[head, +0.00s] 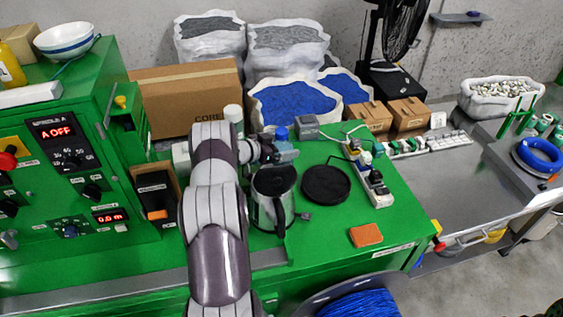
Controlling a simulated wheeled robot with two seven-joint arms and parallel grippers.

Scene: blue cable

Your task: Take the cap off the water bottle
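What looks like the water bottle, with a blue cap (281,133), stands on the green bench behind the steel mug; most of its body is hidden. My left gripper (272,152) is beside the bottle, below the level of the cap, its arm reaching up from the bottom of the picture. Its fingers are small and partly merge with the bottle, so I cannot tell whether they touch or grip it. My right gripper is not in view.
A white-topped container (233,113) stands behind my arm. The bench's front right is mostly clear.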

